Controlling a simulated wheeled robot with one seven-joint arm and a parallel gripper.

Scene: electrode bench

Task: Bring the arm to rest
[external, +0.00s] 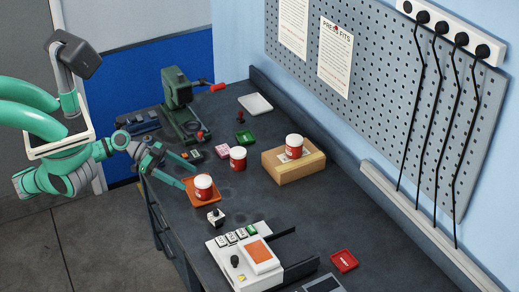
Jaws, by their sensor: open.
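My gripper (189,177) reaches in from the left over the bench's left edge. Its two fingers are spread and nothing shows between them. The fingertips are close to a red canister with a white lid (203,187), which stands upright on an orange tray (211,202). I cannot tell whether a finger touches the tray. The rest of my arm (70,150) is bent at the left, mostly beyond the bench.
A green machine (177,95) stands at the back. A white device (245,262) sits in front. A pegboard (385,110) borders the right.

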